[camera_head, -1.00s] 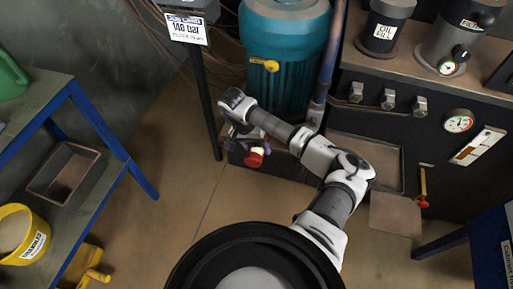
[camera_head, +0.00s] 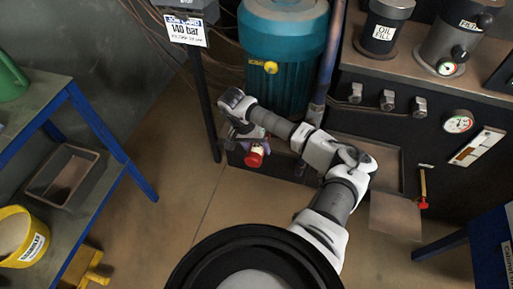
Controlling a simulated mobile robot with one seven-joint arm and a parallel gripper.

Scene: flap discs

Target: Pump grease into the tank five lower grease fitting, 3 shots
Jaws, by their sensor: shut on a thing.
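My gripper (camera_head: 245,140) is low in front of the teal motor-like cylinder (camera_head: 287,60), left of the dark machine cabinet. Its fingers are small and partly hidden by the wrist. It is shut on a small red-and-white object (camera_head: 255,156), with a bit of purple beside it. I cannot tell whether this object touches anything beyond the gripper. A yellow round part (camera_head: 270,67) sits on the teal cylinder, above the gripper. No grease fitting can be made out, and no tank five label is readable.
A blue-framed bench (camera_head: 110,140) at the left holds a tray (camera_head: 92,158) and a yellow bucket (camera_head: 46,232). The cabinet bears a gauge (camera_head: 458,121) and a red-ended lever (camera_head: 423,190). Floor in the middle is clear.

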